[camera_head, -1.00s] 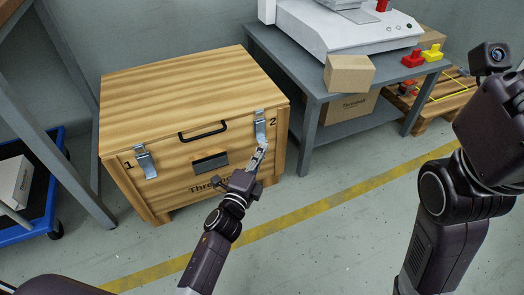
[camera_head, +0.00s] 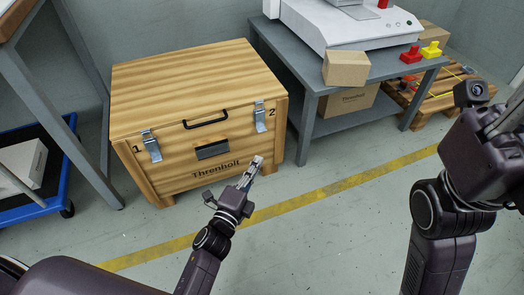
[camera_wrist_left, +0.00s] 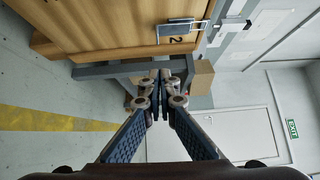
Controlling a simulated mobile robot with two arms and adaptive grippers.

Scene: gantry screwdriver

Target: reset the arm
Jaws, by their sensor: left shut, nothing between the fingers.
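My left gripper (camera_head: 253,166) is in front of the lower right of a wooden crate (camera_head: 190,87), apart from it and empty. Its fingers are shut; they also show closed together in the left wrist view (camera_wrist_left: 161,82). The crate has latch 1 (camera_head: 151,147) on the left and latch 2 (camera_head: 261,117) on the right, with a black handle between them. Latch 2 also shows in the left wrist view (camera_wrist_left: 182,31). My right arm (camera_head: 440,210) stands at the right, and its gripper fingers cannot be made out.
A grey table (camera_head: 375,72) with a white machine (camera_head: 350,28) and a cardboard box (camera_head: 346,68) stands right of the crate. A blue cart (camera_head: 60,195) is at the left. The floor with a yellow line (camera_head: 310,195) is clear in front.

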